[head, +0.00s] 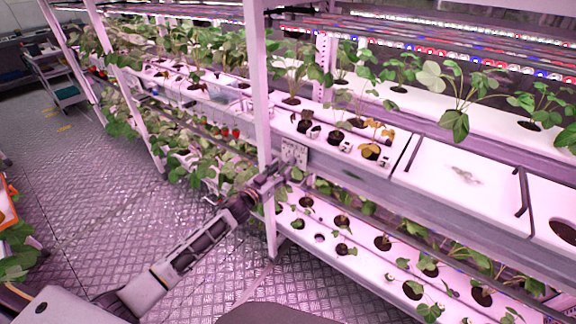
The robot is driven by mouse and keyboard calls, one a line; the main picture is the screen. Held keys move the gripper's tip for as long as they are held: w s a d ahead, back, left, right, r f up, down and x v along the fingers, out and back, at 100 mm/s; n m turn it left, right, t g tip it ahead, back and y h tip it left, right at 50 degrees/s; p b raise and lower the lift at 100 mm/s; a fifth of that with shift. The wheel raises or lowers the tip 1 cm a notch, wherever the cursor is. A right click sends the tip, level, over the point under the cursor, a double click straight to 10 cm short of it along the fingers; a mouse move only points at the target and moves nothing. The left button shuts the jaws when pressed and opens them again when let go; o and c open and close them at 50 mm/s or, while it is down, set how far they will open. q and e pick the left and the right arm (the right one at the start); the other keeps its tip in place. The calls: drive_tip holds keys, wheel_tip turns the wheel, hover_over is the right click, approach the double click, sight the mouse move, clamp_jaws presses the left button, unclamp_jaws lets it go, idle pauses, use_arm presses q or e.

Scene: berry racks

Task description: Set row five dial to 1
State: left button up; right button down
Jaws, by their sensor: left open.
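A small pale panel (294,152) with several dark spots is fixed to the front of the rack, just right of the upright post. It may carry the row dials, but it is too small to read any number or setting. My left gripper (279,172) is open just below and left of this panel, beside the post. I cannot tell whether its fingers touch anything. The gripper hides the area right behind it. My right gripper is not in view.
The rack's white upright post (259,85) stands beside my left gripper. White planting trays (460,172) with leafy plants run along the upper and lower levels. Strawberry plants (205,140) hang further back. The metal floor (90,190) on the left is mostly clear.

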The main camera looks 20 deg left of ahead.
sight(290, 163)
use_arm(q)
drive_tip(key=shift+x, duration=2.65)
drive_tip(key=shift+c, duration=0.4)
clamp_jaws()
